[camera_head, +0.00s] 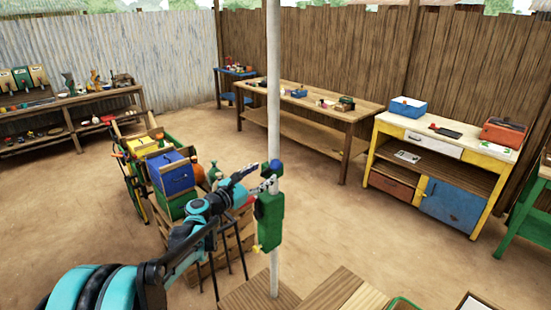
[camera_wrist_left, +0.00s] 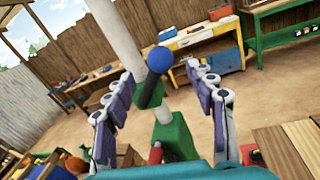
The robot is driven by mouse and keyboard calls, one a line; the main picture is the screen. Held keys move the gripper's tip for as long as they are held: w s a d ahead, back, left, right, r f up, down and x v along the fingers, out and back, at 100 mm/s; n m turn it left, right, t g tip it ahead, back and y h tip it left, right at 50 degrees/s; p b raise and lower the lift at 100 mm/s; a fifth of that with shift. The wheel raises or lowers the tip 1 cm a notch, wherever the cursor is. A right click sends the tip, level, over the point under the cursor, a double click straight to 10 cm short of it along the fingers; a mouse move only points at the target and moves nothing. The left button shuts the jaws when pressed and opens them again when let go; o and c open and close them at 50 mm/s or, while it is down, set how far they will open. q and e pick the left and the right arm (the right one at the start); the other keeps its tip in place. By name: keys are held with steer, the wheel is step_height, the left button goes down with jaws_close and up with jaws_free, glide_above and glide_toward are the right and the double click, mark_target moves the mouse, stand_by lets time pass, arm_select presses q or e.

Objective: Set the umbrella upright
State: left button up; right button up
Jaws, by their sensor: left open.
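A pale upright pole (camera_head: 273,80) stands close in front of me, and it also shows in the wrist view (camera_wrist_left: 120,35); I take it for the umbrella's pole, but no canopy is in view. It looks near vertical in the head view. A green bracket (camera_head: 269,220) sits on the pole, with a dark lever ending in a blue ball (camera_head: 276,165). My left gripper (camera_head: 259,176) is open beside the bracket's top. In the wrist view the blue ball (camera_wrist_left: 159,59) shows between the spread fingers, with no finger visibly touching it. My right gripper is not in view.
A cart with a blue box (camera_head: 170,173) and crates stands left, behind my left arm. A wooden table (camera_head: 325,108) and a yellow-and-white cabinet (camera_head: 440,150) stand at the back. Wooden surfaces (camera_head: 347,289) lie near the pole's foot. The sandy floor beyond is open.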

mark_target(272, 167)
arm_select(q)
steer(key=x, duration=0.8)
steer(key=shift+b, duration=0.35)
jaws_close()
